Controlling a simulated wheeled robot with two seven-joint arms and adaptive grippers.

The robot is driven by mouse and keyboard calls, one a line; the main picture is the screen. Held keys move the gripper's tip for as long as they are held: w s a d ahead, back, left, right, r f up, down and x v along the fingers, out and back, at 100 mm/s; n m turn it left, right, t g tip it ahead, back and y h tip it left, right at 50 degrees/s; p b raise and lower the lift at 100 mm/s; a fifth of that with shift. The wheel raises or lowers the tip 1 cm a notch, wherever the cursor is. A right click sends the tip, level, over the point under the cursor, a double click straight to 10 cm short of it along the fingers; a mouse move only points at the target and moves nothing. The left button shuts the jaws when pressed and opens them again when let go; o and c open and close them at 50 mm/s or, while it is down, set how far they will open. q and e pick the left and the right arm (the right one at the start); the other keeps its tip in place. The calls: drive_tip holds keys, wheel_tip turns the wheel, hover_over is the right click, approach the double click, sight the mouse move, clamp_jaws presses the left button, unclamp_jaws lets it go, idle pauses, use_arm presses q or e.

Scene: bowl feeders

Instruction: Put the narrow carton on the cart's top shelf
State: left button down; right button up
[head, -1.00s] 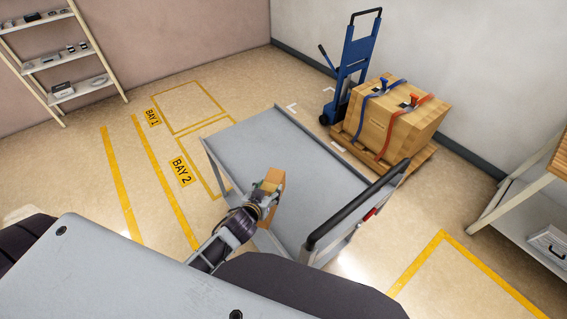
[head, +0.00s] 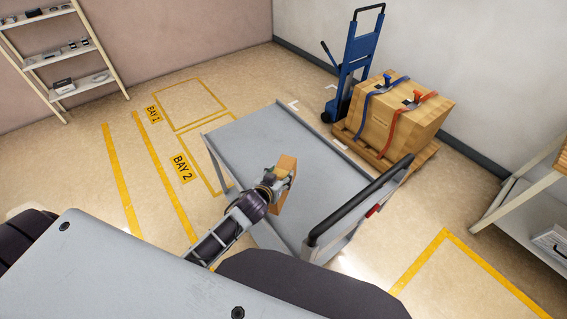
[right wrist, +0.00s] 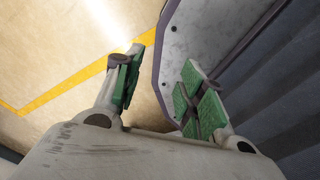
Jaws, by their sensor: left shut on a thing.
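The narrow carton (head: 287,165) is a slim brown box in the head view. My left gripper (head: 279,181) is shut on it and hides part of its side. The carton is upright or slightly tilted and shows over the near left part of the cart's grey top shelf (head: 275,135). I cannot tell whether its bottom touches the shelf. The rest of the shelf is bare. My right gripper (right wrist: 162,75), in the right wrist view, has its green-padded fingers spread apart with nothing held between them.
The cart's black push handle (head: 360,200) rises at its right end. Behind it stand a blue hand truck (head: 357,60) and a strapped box (head: 405,115) on a pallet (head: 420,160). A shelf rack (head: 60,60) is at the left, a bench (head: 525,210) at the right.

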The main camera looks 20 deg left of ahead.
use_arm(q)
drive_tip(key=w+d+r+m+h+b, duration=0.1)
drive_tip(key=w+d+r+b, duration=0.1)
drive_tip(key=w, duration=0.4)
drive_tip(key=w+d+r+m+h+b, duration=0.1)
drive_tip(key=w+d+r+b, duration=0.1)
drive_tip(key=w+d+b, duration=0.2)
drive_tip(key=shift+w+d+r, duration=0.15)
drive_tip(key=shift+w+d, duration=0.15)
drive_tip(key=shift+w, duration=0.95)
use_arm(e)
wheel_tip(320, 180, down, 6)
drive_tip(key=w+d, duration=0.1)
drive_tip(key=d, duration=0.1)
drive_tip(key=shift+w+f, duration=0.2)
drive_tip(key=shift+f, duration=0.05)
drive_tip(key=shift+d, duration=0.1)
use_arm(q)
wheel_tip(320, 180, down, 6)
use_arm(e)
drive_tip(key=shift+s+d+f, duration=0.1)
drive_tip(key=shift+s+d, duration=0.1)
drive_tip(key=shift+s, duration=0.15)
drive_tip(key=shift+w, duration=0.15)
use_arm(q)
drive_tip(key=shift+f, duration=0.25)
use_arm(e)
drive_tip(key=shift+w, duration=0.15)
